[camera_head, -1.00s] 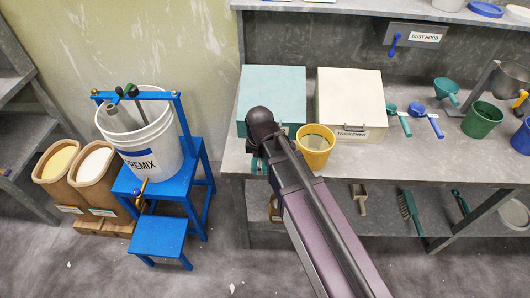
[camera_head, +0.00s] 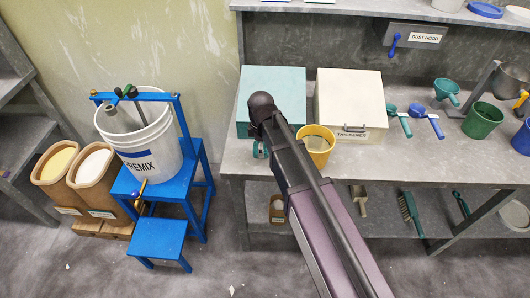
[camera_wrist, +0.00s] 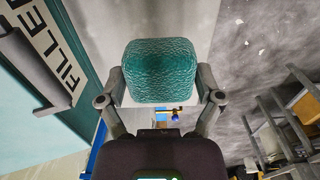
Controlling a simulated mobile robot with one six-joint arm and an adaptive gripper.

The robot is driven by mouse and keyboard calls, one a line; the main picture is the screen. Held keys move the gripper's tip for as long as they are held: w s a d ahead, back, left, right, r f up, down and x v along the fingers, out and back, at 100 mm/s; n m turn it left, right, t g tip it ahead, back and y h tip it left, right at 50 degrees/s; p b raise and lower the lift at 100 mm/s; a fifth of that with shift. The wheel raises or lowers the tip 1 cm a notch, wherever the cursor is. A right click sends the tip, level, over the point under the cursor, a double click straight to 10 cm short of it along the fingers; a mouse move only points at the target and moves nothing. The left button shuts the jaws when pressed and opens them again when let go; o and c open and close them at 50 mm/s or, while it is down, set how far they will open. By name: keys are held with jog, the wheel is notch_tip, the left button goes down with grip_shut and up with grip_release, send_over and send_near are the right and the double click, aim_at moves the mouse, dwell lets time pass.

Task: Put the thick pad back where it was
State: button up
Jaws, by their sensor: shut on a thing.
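The thick pad, a teal block with a wrinkled, textured face (camera_wrist: 160,70), is held between the two fingers of my gripper (camera_wrist: 160,88) in the wrist view. The fingers press on its left and right sides. In the head view, my gripper (camera_head: 261,150) is mostly hidden behind my arm, at the front edge of the bench by the teal box (camera_head: 290,85). The teal box also shows at the left of the wrist view, with its handle and part of a FILLER label (camera_wrist: 62,50).
A cream THICKENER box (camera_head: 348,100) and a yellow pail (camera_head: 318,143) stand close to the right of my arm on the bench (camera_head: 430,160). A blue press stand (camera_head: 150,185) with a white PREMIX bucket (camera_head: 150,140) is at the left. Floor shows between them.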

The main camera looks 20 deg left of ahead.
jog(key=shift+w+a+f+b, duration=0.1)
jog(key=shift+w+f+b, duration=0.15)
jog(key=shift+f+b, duration=0.25)
jog(key=shift+w+f+b, duration=0.2)
jog(key=shift+f+b, duration=0.25)
jog(key=shift+f, duration=0.05)
jog(key=shift+f+b, duration=0.85)
jog(key=shift+f, duration=0.2)
jog(key=o, duration=0.8)
jog(key=shift+r, duration=0.1)
jog(key=shift+c, duration=0.2)
notch_tip(320, 180, up, 12)
jog(key=p, duration=1.2)
jog(key=shift+r, duration=0.15)
jog(key=shift+s, duration=0.1)
